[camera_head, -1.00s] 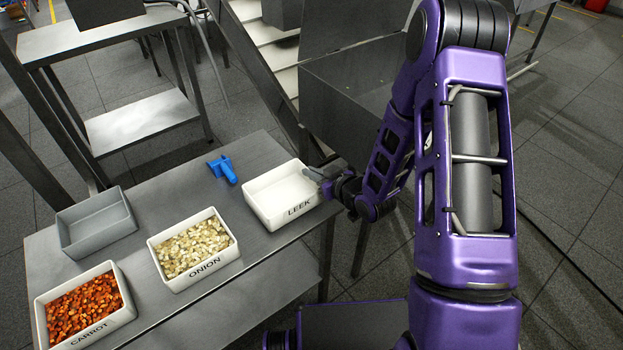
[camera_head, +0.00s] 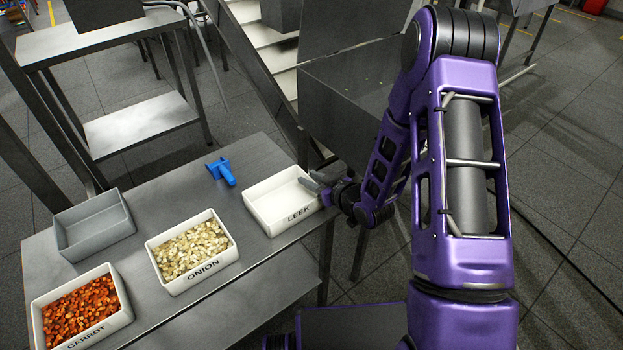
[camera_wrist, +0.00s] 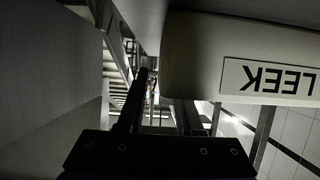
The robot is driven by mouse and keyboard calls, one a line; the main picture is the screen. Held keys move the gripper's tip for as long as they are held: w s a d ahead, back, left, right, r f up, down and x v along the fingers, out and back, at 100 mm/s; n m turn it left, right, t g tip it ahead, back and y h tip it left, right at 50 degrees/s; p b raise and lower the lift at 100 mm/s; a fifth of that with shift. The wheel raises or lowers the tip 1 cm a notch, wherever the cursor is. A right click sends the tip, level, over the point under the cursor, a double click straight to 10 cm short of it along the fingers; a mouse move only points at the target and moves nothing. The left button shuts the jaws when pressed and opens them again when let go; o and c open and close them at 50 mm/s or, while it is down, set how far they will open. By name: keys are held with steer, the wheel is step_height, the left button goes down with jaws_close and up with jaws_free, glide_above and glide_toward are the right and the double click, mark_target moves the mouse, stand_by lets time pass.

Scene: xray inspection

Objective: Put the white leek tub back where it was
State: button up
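The white leek tub (camera_head: 284,221) stands upright on the right end of the metal table, its LEEK label facing front. It looks empty. My gripper (camera_head: 313,182) is at the tub's right-hand rim, with its fingers spread apart. One finger reaches over the rim. In the wrist view the tub (camera_wrist: 205,60) fills the upper right with its label upside down. The gripper fingers (camera_wrist: 160,105) show with a gap between them there, and the right finger is partly hidden by the tub.
The onion tub (camera_head: 187,283) stands left of the leek tub, and the carrot tub (camera_head: 110,333) is farther left. An empty grey tub (camera_head: 97,247) and a blue tool (camera_head: 222,171) are behind them on the table (camera_head: 165,196). A metal machine (camera_head: 352,90) stands behind my gripper.

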steer(key=shift+r, duration=0.25)
steer(key=p+v, duration=0.1)
steer(key=v, duration=1.1)
steer(key=shift+f, duration=0.15)
